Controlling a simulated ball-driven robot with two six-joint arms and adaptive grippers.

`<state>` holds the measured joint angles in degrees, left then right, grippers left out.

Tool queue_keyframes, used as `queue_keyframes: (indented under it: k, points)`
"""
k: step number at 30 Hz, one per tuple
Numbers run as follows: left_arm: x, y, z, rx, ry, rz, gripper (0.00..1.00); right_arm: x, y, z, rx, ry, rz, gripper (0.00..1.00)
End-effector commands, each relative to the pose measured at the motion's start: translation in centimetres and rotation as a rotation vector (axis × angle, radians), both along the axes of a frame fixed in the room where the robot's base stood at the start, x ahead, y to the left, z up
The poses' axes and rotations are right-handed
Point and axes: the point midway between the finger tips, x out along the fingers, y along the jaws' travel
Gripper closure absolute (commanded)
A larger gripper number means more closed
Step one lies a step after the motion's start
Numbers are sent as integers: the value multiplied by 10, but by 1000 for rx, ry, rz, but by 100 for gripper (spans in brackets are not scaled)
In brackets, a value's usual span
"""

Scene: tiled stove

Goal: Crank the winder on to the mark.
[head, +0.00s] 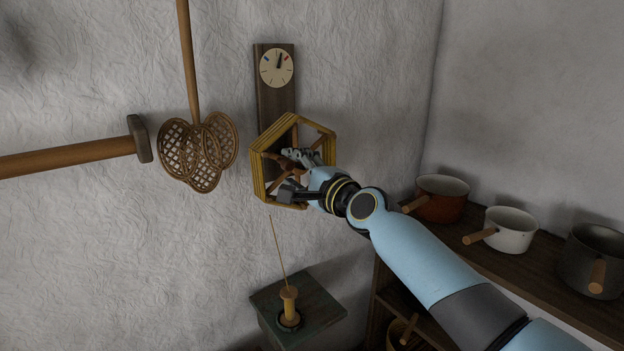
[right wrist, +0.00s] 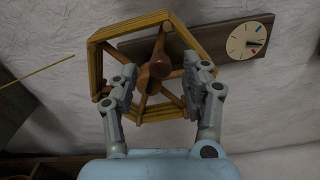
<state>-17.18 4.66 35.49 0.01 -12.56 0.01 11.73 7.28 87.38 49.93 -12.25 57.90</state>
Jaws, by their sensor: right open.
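The winder (head: 258,172) is a hexagonal reel wound with yellow yarn, with wooden spokes, mounted on a dark upright board (head: 276,105). Above it a cream dial (head: 277,68) has a blue mark upper left, a red mark upper right and a dark pointer aimed up, slightly right, between them. My right gripper (head: 297,173) is open in front of the reel. In the right wrist view its two fingers (right wrist: 160,82) stand on either side of a round brown wooden knob (right wrist: 160,67); contact cannot be told. My left gripper is out of view.
A green-topped stand (head: 325,292) below holds a yarn spool (head: 289,303) with a thread rising. A carpet beater (head: 198,150) and a wooden-handled mallet (head: 75,157) are left. A dark shelf (head: 545,275) at right carries pots, including a white one (head: 511,232).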

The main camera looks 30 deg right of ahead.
Motion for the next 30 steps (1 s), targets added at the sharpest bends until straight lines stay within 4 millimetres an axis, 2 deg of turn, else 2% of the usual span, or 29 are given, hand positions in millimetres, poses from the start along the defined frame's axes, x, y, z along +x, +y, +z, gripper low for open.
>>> queue_keyframes:
  k: [1, 6, 12, 16, 26, 29, 30]
  points:
    - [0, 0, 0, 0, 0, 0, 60, -13, -2, -2, -3, 3, 1, 52]
    - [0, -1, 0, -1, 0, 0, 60, -51, -7, -1, -3, 2, 0, 52]
    - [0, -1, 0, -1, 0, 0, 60, -80, -11, -1, -1, 1, 0, 52]
    - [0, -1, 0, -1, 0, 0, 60, -87, -12, 0, 0, 0, 0, 52]
    - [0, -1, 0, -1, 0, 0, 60, -87, -12, 0, -9, -1, 0, 52]
    - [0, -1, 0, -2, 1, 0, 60, -87, -13, 1, -87, -14, -4, 52]
    - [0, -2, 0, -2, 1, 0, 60, -87, -13, 5, -159, -30, -9, 52]
